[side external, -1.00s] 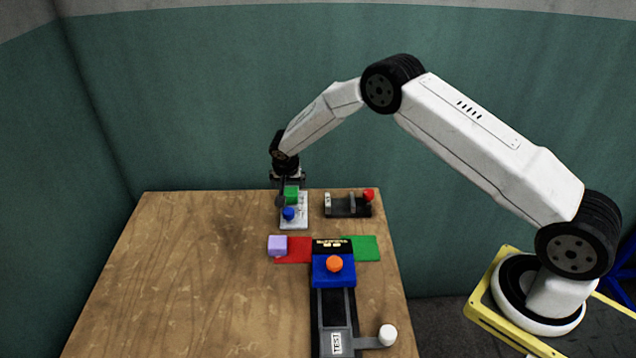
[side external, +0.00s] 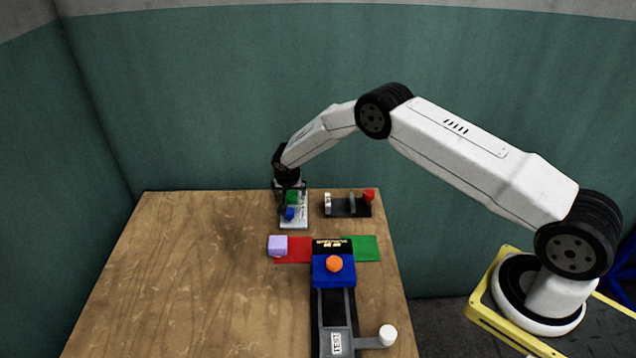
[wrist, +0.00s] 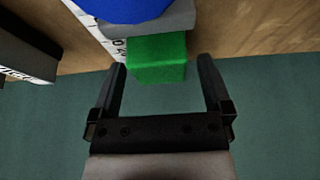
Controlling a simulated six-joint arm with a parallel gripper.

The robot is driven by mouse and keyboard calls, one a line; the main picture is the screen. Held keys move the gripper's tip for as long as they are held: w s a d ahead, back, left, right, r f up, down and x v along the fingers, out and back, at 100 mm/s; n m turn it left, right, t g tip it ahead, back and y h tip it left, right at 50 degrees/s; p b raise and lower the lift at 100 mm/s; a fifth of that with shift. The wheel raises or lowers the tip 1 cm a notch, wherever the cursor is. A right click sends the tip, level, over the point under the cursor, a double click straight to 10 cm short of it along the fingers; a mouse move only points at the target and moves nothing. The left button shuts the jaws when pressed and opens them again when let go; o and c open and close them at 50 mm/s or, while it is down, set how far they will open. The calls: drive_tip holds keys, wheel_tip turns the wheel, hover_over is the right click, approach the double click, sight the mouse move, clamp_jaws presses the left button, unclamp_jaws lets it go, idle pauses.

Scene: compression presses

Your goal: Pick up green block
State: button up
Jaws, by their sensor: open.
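The green block (side external: 292,196) sits on the white press at the back of the table, behind the blue knob (side external: 289,214). My gripper (side external: 290,188) is at the block from above and behind, partly hiding it in the side external view. In the wrist view the green block (wrist: 157,58) lies just ahead of and between the lines of the two fingers. My gripper (wrist: 164,72) is open there, with a visible gap on either side of the block. The blue knob (wrist: 125,8) and a grey plate show beyond the block.
A dark press with a red knob (side external: 369,195) stands just right of the white one. Nearer are a lilac block (side external: 278,246) on a red pad (side external: 298,252), a green pad (side external: 366,248) and a blue device with an orange button (side external: 334,264). The table's left side is clear.

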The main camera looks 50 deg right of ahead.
drive_tip(key=shift+w+d+f, duration=0.1)
drive_tip(key=shift+f, duration=0.2)
drive_tip(key=shift+c, duration=0.2)
drive_tip(key=c, duration=1.3)
drive_tip(key=shift+r, duration=0.2)
